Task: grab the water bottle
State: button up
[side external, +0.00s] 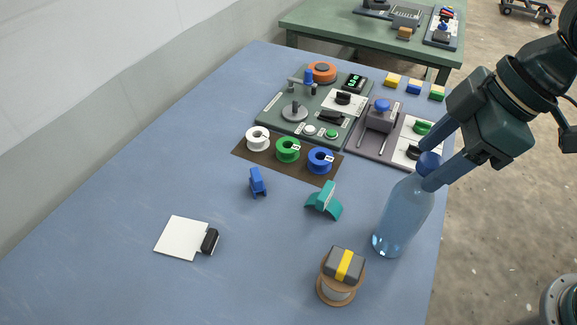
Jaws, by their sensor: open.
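The water bottle (404,212) is clear bluish plastic with a blue cap. It stands on the blue table near its right edge, and looks slightly tilted in the picture. My gripper (428,164) comes down from the upper right with its two dark fingers apart, one on each side of the bottle's cap and neck. The fingers are open. I cannot tell whether either finger touches the bottle. The near finger hides part of the bottle's upper right side.
A wooden spool with a grey and yellow block (345,264) stands left of the bottle. A teal piece (324,202) and a blue clip (257,183) lie farther left. Wire spools (288,150) and control panels (305,110) fill the back. The table's front left is mostly clear.

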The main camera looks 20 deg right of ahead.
aim_at(408, 206)
jog(key=shift+x, duration=1.6)
grip_shut()
